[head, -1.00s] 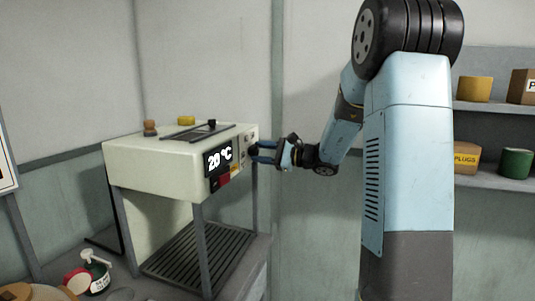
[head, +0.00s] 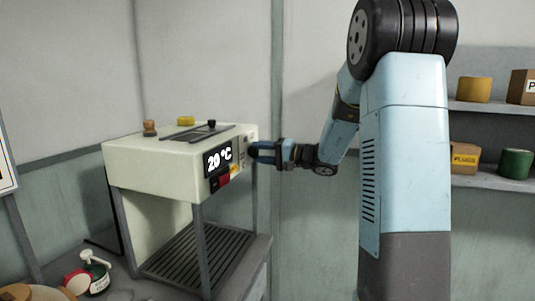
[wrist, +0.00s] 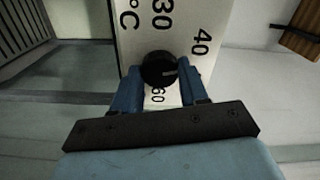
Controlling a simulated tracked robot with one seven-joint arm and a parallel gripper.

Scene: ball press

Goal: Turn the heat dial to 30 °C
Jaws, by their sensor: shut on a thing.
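The heat dial (wrist: 157,66) is a round black knob on a white panel in the wrist view. Its light mark points to the right in that view. My gripper (wrist: 159,72) is shut on the dial, one blue finger on each side. In the head view, my gripper (head: 257,152) reaches the right side of the pale press (head: 155,160), and its fingers mostly hide the dial. The display (head: 218,160) reads 20 °C.
The press stands on a grey bench with a slatted grille (head: 195,256) below. A red button (head: 224,181) sits under the display. A dark green container (head: 98,280) is at the lower left. Shelves with boxes and rolls are at right.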

